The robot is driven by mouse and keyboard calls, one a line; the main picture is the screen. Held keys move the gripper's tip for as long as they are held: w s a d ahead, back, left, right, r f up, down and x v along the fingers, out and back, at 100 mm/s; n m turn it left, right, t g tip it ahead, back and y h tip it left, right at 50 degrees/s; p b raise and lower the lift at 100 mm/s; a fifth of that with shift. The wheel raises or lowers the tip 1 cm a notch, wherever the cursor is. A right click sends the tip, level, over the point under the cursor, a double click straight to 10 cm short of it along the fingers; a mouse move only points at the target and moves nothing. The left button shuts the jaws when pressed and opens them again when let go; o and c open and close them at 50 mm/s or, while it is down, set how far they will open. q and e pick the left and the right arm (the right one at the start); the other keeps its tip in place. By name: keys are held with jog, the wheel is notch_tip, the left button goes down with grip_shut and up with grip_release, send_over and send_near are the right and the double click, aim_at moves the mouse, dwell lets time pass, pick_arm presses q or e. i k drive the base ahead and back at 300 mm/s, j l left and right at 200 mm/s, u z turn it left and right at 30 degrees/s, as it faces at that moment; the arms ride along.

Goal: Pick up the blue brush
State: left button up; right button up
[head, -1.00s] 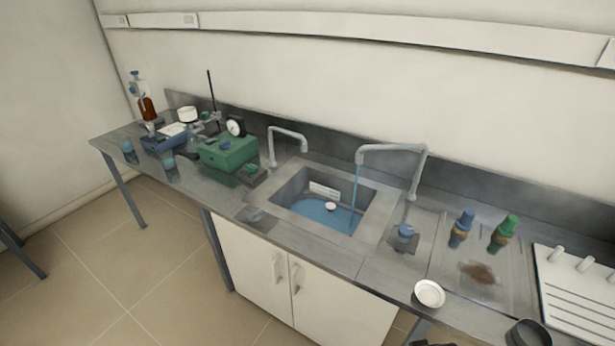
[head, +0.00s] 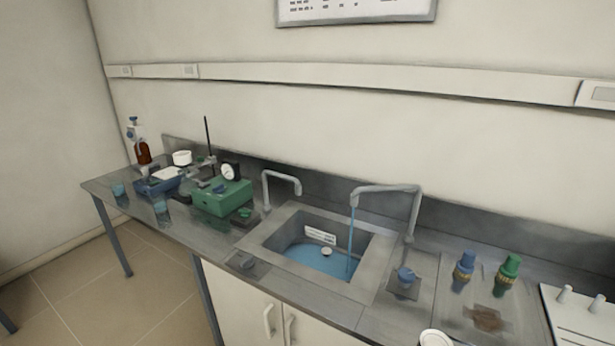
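The blue brush (head: 464,270) is at the right of the head view, on the counter right of the sink. It appears upright, with a blue handle and a tan band below. A similar green brush (head: 507,275) stands just to its right, apart from it. A brown stain or patch (head: 486,319) lies on the counter in front of them. Neither of my grippers is in view.
The sink (head: 322,250) holds blue water under a running tap (head: 388,190). A small blue-topped item (head: 405,277) stands left of the blue brush. A white rack (head: 580,322) is at far right, and a white dish (head: 434,338) at the bottom edge.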

aim_at(464, 266)
jog(key=z, duration=1.3)
